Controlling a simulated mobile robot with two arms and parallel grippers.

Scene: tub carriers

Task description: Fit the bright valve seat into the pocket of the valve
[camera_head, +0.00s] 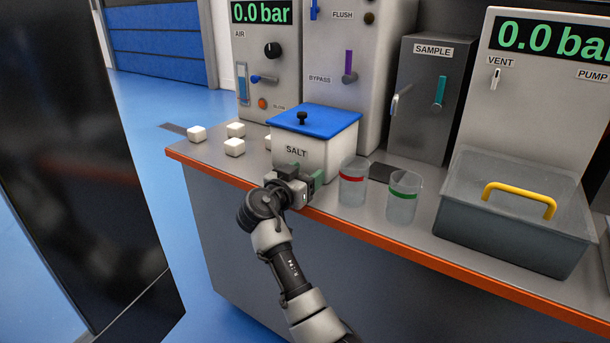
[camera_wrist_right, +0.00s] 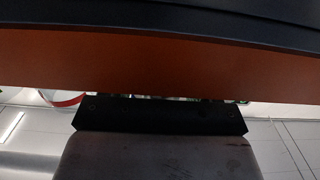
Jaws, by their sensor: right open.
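I cannot make out a bright valve seat or a valve with a pocket in either view. My right gripper (camera_head: 303,178) is open at the front edge of the bench, in front of the white salt box (camera_head: 330,158) and left of the red-banded beaker. Nothing shows between its fingers, though the gap is partly hidden. In the right wrist view, a dark and orange-brown band crosses the top and hides most of what lies beyond. My left gripper is not in view.
The grey bench has an orange front edge (camera_head: 408,245). A red-banded beaker (camera_head: 353,190) and a green-banded beaker (camera_head: 402,205) stand near it. A grey tub (camera_head: 500,236) with a yellow handle (camera_head: 520,189) is at right. White cubes (camera_head: 235,147) lie left. Panels stand behind.

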